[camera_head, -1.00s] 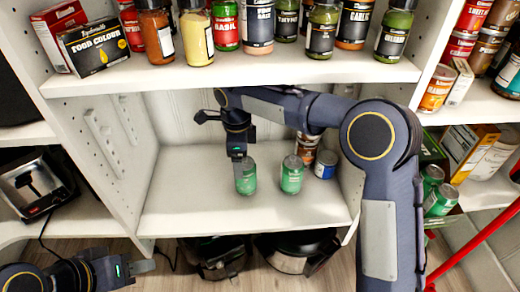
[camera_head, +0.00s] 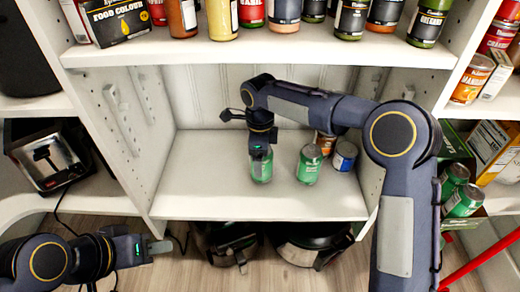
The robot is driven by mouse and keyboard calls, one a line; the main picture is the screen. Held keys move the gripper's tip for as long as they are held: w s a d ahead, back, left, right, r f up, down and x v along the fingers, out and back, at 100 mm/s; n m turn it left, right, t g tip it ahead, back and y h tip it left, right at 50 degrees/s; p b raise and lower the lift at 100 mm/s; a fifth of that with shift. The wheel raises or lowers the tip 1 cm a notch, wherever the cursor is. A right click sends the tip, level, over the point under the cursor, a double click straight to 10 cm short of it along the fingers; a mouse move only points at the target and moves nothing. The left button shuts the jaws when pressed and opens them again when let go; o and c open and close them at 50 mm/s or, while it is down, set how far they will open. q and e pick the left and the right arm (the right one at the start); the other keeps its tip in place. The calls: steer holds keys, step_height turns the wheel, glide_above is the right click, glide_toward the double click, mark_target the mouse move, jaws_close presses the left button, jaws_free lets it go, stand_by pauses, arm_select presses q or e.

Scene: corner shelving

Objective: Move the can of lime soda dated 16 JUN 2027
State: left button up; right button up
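A green soda can (camera_head: 262,170) stands upright on the white middle shelf (camera_head: 210,195). My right gripper (camera_head: 261,154) points down over this can and covers its top; whether the fingers are closed on it cannot be seen. A second green can (camera_head: 309,166) stands just to the right. More green cans (camera_head: 464,202) lie or lean in a green carton at the right. No date is readable on any can. My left gripper (camera_head: 160,247) is low at the left, away from the cans; its fingers look edge-on and their gap cannot be made out.
An orange-brown can (camera_head: 325,142) and a blue-and-white can (camera_head: 345,156) stand behind the second green can. The upper shelf (camera_head: 260,53) holds jars and boxes above my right arm. The left part of the middle shelf is clear. Dark appliances (camera_head: 305,243) sit below.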

step_height(320, 180, down, 3)
steer(key=shift+r+b, duration=0.2)
steer(key=shift+b, duration=0.15)
arm_select(q)
steer(key=shift+f, duration=0.6)
arm_select(e)
steer(key=shift+c, duration=0.5)
